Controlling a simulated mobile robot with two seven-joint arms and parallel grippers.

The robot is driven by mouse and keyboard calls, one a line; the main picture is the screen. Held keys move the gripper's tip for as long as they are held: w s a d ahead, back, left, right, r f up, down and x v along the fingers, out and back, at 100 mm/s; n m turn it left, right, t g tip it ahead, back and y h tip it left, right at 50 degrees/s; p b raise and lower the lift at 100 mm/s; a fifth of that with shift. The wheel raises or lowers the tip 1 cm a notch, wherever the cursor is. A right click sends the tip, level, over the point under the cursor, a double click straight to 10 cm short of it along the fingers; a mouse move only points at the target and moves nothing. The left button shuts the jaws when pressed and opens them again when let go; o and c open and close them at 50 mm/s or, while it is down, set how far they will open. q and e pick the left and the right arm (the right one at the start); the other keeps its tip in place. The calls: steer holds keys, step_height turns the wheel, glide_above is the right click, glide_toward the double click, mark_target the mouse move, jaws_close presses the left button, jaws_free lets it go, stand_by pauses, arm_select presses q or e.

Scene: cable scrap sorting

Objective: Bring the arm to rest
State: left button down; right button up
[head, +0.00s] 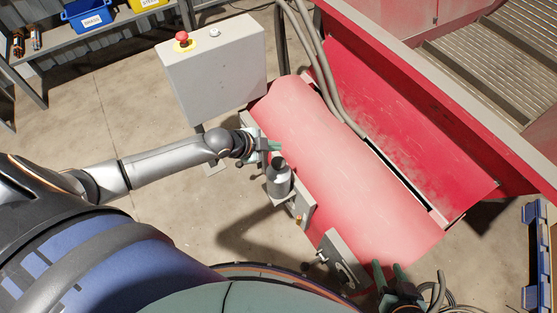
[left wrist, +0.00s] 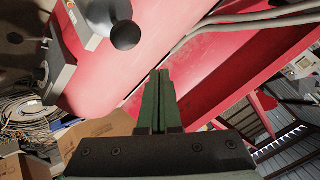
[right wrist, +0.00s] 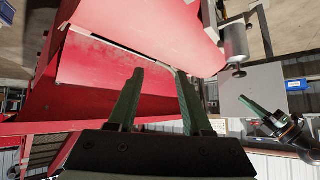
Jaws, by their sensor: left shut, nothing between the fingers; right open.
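My left gripper (head: 274,145) is shut and empty beside the grey cylinder (head: 279,178) on the red machine's near side. Its green fingers lie together in the left wrist view (left wrist: 160,100). Whether it touches the machine, I cannot tell. My right gripper (head: 389,268) is open at the lower right of the head view, near the machine's lower end. Its two green fingers stand apart and empty in the right wrist view (right wrist: 160,75), where my left gripper also shows at the right.
The red machine (head: 330,160) fills the middle. A grey control box (head: 213,75) with a red button stands behind my left gripper. Grey hoses (head: 325,75) run over the machine. A shelf with a blue bin (head: 88,17) is at upper left. A blue rack (head: 538,255) stands right.

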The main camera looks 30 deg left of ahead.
stand_by(0.3)
arm_select(q)
steer(key=s+d+r+n+p, duration=0.2)
steer(key=s+d+n+p, duration=0.3)
steer(key=s+d, duration=0.35)
steer(key=s+a+r+n+t+y+p, duration=0.1)
steer(key=s+r+n+p, duration=0.1)
steer(key=s+n+p, duration=0.2)
steer(key=s+n, duration=0.3)
steer(key=s, duration=0.3)
steer(key=shift+s+r, duration=0.25)
arm_select(e)
steer(key=shift+m+h, duration=0.3)
steer(key=shift+h, duration=0.1)
steer(key=d+r, duration=0.1)
steer(key=s+d+r, duration=0.1)
steer(key=r, duration=0.1)
steer(key=d+r, duration=0.1)
steer(key=r, duration=0.1)
steer(key=shift+s, duration=0.25)
steer(key=shift+a, duration=0.1)
